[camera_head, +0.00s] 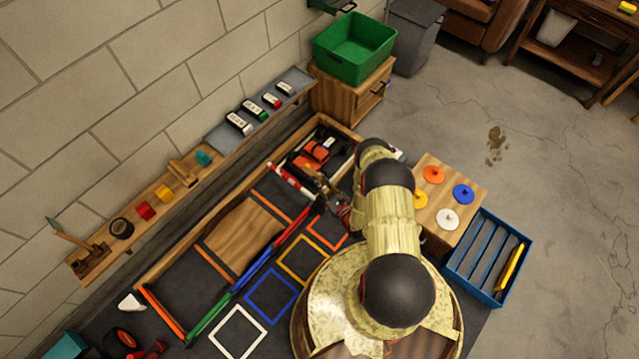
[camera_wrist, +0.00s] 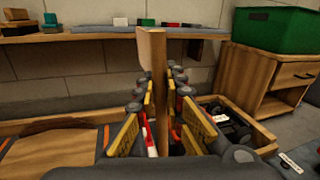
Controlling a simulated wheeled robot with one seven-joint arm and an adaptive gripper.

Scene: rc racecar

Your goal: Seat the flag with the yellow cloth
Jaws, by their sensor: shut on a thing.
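My gripper (camera_wrist: 160,128) is shut on a tan wooden piece (camera_wrist: 152,48), which stands upright between the yellow-padded fingers in the wrist view. In the head view my gripper (camera_head: 334,200) is low over the dark track area, left of my arm, and the held piece is too small to make out there. I cannot make out a yellow cloth on the held piece. A long yellow piece (camera_head: 511,266) lies in the blue slotted tray (camera_head: 462,262) at the right; I cannot tell whether it is a flag.
An orange car (camera_head: 317,151) sits in a wooden-edged bay beyond my gripper, behind a red-and-white bar (camera_head: 290,181). Coloured bars and square outlines mark the track. A wooden crate (camera_head: 448,174) holds several coloured discs. A shelf (camera_head: 155,205) runs along the wall; a green bin (camera_head: 355,48) stands behind.

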